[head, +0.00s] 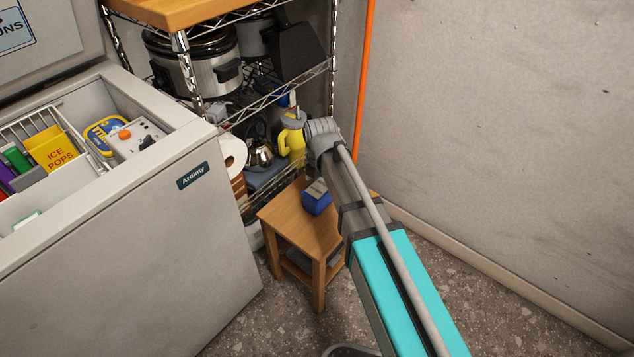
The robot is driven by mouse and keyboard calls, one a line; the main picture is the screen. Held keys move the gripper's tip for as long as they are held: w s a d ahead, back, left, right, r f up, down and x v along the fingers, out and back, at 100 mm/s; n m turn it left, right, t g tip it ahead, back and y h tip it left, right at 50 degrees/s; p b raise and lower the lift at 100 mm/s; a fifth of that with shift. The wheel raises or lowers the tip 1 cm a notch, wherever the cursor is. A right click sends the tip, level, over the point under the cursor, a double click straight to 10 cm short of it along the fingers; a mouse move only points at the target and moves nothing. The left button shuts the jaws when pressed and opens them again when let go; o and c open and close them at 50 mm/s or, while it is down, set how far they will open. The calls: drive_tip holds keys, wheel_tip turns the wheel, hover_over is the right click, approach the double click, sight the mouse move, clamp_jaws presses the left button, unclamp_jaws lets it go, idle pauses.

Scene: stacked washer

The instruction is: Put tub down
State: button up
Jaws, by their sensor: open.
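A small blue tub (316,203) with a greyish top sits on the wooden stool (288,220), near the middle of its seat. My arm reaches up from the bottom right, and its wrist joint is just above and behind the stool. My gripper (306,180) is open, close to the tub's upper side; its fingers are small, dark and partly hidden behind the arm. I cannot tell whether they touch the tub. The arm covers the right part of the stool.
An open chest freezer (130,240) with boxes inside stands left. Behind the stool, a wire shelf (275,105) holds a slow cooker (200,65), a yellow item (291,145) and a paper roll (232,152). A bare wall (500,110) stands right; the floor before it is clear.

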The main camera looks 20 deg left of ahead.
sight(322, 188)
wheel_tip(322, 188, up, 11)
drive_tip(key=p, duration=1)
idle(0.8)
drive_tip(key=shift+s, duration=0.1)
drive_tip(key=s+d+m, duration=0.3)
drive_tip(key=d+m, duration=1.2)
drive_tip(key=d, duration=0.3)
drive_tip(key=s+d+m, duration=0.3)
drive_tip(key=d+m, duration=1.3)
drive_tip(key=d, duration=0.1)
drive_tip(key=shift+d, duration=0.4)
drive_tip(key=shift+c, duration=0.3)
